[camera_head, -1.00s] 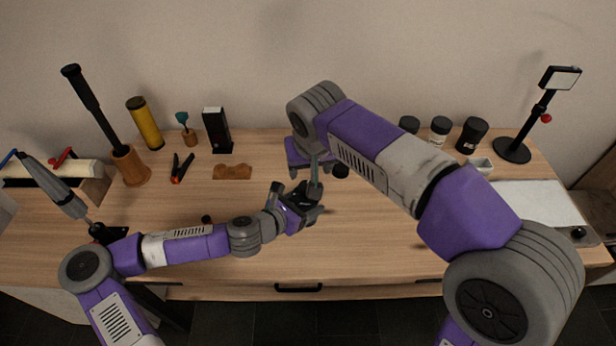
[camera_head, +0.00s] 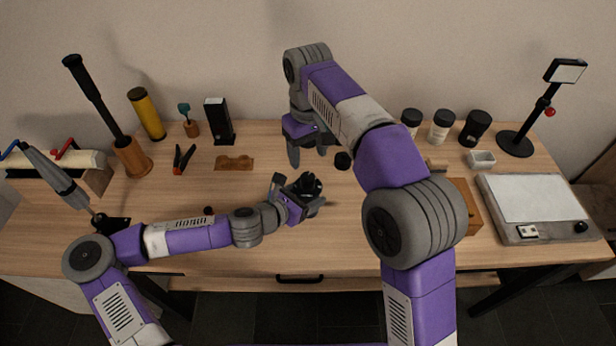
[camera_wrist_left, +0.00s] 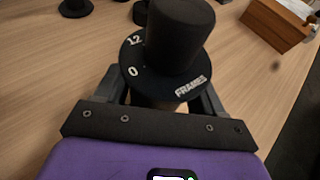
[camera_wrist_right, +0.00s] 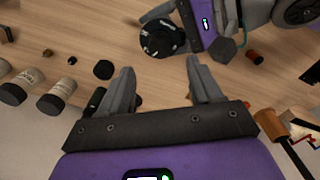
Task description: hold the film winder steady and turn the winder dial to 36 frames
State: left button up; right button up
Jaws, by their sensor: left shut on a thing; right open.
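The film winder (camera_head: 309,184) is a black round piece with a tall knob, standing near the middle of the table. In the left wrist view its dial plate (camera_wrist_left: 133,57) shows white marks "0", "12" and "FRAMES" around the knob (camera_wrist_left: 180,32); other marks and any pointer are hidden. My left gripper (camera_head: 299,196) is shut on the winder's body, below the dial. My right gripper (camera_head: 308,155) is open and empty, behind the winder and apart from it. In the right wrist view the winder (camera_wrist_right: 162,40) lies beyond the open fingers (camera_wrist_right: 160,70).
A small black knob-like piece (camera_head: 343,161) lies right of my right gripper. Dark-capped jars (camera_head: 440,127) stand at the back right. A wooden box (camera_head: 466,207) and a light panel (camera_head: 535,197) are at the right. A clamp (camera_head: 182,160) and brown block (camera_head: 234,163) lie left.

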aim_at(307, 177)
notch_tip(307, 177, down, 10)
jog(key=shift+r, duration=0.25)
jog(key=c, duration=1)
jog(key=shift+c, duration=0.2)
jog(key=shift+m, duration=0.5)
jog(key=m, duration=0.5)
jog(key=shift+m, duration=0.4)
jog(key=m, duration=0.3)
jog(key=shift+a+m, duration=0.1)
jog(key=shift+m, duration=1.9)
